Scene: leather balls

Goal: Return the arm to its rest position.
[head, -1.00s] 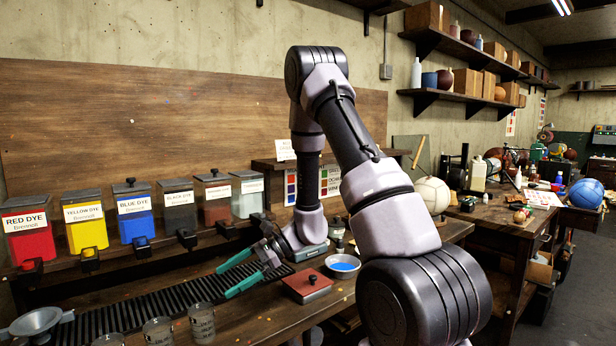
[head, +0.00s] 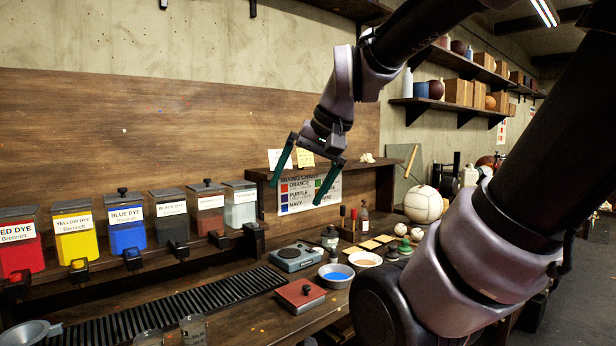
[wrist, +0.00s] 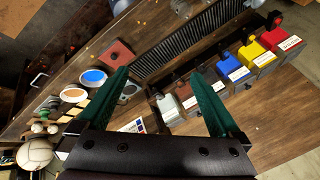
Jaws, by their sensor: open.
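My gripper (head: 304,170) is raised above the workbench, in front of the mixing chart (head: 308,193) and the small shelf at the back. Its two green fingers are spread apart and hold nothing.
Dye boxes, among them the blue one (head: 127,228), line the back left. A scale (head: 298,257), a red block (head: 300,295) and a bowl of blue dye (head: 336,275) stand on the bench. A white ball (head: 423,204) sits further right. Air around my gripper is clear.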

